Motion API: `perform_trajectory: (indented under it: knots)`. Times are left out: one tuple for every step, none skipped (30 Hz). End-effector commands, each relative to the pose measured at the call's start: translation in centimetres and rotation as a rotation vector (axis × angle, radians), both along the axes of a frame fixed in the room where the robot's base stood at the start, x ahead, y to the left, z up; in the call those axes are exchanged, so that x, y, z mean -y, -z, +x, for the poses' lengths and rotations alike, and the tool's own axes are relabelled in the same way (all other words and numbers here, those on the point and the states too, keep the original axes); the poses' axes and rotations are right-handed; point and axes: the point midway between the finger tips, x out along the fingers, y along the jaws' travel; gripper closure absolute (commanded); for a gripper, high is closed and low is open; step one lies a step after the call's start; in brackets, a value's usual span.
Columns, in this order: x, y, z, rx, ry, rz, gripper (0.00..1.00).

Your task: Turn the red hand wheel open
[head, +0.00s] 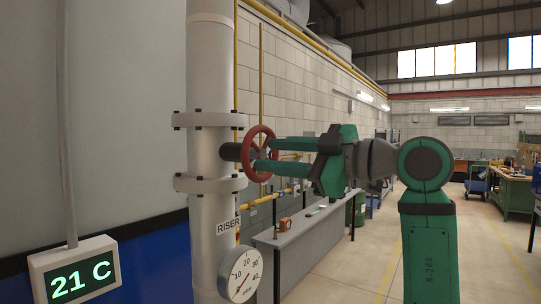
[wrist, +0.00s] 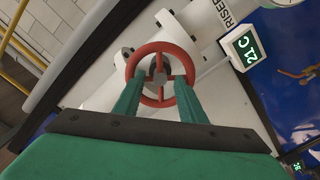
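The red hand wheel (head: 262,154) sits on a dark stem on the right side of the white vertical riser pipe (head: 211,75), between two bolted flanges. In the wrist view the red hand wheel (wrist: 161,48) faces me, with spokes and a grey hub. My gripper (head: 258,157) reaches in from the right with its two green fingers apart, one above the other. In the wrist view my gripper (wrist: 159,84) has its fingertips at the wheel's near face, over the lower part of the ring, with a gap between them. Whether they touch the wheel cannot be told.
A round gauge (head: 242,275) and a "21 C" display (head: 75,272) are low by the pipe. A yellow pipe (head: 236,60) runs behind it. A grey bench (head: 310,240) stands beyond. The floor to the right is open.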

Motion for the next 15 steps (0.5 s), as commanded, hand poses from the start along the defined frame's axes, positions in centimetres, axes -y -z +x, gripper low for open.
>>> perform_trajectory:
  knots:
    - [-0.4,0.0,0.3,0.0,0.0,0.0,0.63]
    - [-0.6,0.0,0.4,0.0,0.001,0.001,0.63]
    - [-0.9,0.0,0.6,0.0,-0.001,0.001,0.63]
    - [-1.1,0.0,0.7,0.0,-0.002,0.001,0.63]
    - [-1.3,0.0,0.8,0.0,-0.003,0.0,0.63]
    - [-1.5,0.0,0.8,0.001,-0.004,0.0,0.63]
    - [-1.6,0.0,0.9,0.001,-0.004,0.0,0.63]
    - [-1.6,0.0,0.9,0.001,-0.004,0.0,0.63]
    - [-1.6,0.0,0.9,0.001,-0.004,0.0,0.63]
    - [-1.6,0.0,0.9,0.001,-0.003,0.0,0.63]
    - [-1.5,0.0,0.9,0.001,-0.003,0.0,0.63]
    - [-1.5,0.0,0.9,0.001,-0.001,-0.001,0.63]
    - [-1.4,0.0,0.9,0.001,-0.001,0.0,0.63]
    - [-1.3,0.0,0.9,0.001,0.0,-0.001,0.63]
    - [-1.3,0.0,0.9,0.0,0.001,0.0,0.65]
